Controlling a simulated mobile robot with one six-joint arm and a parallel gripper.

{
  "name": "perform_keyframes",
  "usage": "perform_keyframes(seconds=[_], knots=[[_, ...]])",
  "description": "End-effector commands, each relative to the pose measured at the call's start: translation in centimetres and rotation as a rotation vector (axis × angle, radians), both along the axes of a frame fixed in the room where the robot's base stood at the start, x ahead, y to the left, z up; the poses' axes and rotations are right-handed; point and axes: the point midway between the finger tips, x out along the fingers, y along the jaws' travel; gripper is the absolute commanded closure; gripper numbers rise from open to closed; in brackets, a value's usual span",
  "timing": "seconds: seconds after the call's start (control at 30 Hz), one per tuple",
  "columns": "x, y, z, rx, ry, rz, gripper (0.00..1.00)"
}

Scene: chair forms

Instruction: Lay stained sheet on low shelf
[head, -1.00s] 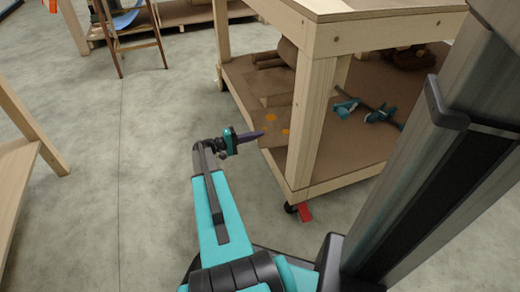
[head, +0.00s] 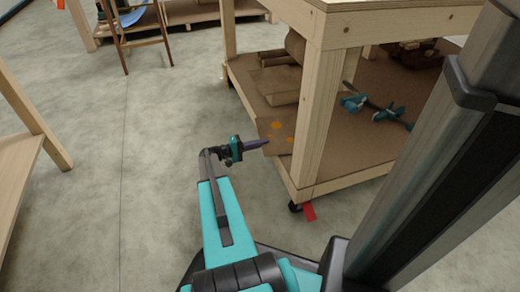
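The stained sheet (head: 281,148) is brown with orange spots. It shows at the left side of the low shelf (head: 350,150), left of the near table leg, and overlaps the shelf's wooden edge. I cannot tell whether it rests on the shelf or hangs just above it. My gripper (head: 262,144) reaches in from the left, and its purple fingers look shut on the sheet's left edge. The leg may hide part of the sheet's right side.
The near table leg (head: 317,110) and the tabletop (head: 390,22) bound the shelf opening. Brown flat pieces (head: 280,80) lie farther back on the shelf. Teal clamps (head: 370,108) lie right of the leg. A chair (head: 135,30) stands at the back left. Open floor lies left.

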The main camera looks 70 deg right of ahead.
Motion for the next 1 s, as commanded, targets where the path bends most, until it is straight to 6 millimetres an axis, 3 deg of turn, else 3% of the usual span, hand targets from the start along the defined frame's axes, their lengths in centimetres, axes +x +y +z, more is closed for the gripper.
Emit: perform_keyframes(seconds=[0.53,0.67,1.0], knots=[[0.03,0.01,-0.90,0.000,0.000,0.000,1.00],[0.03,0.02,-0.84,0.000,0.000,0.001,0.80],[0.05,0.03,-0.71,0.000,0.000,0.001,0.80]])
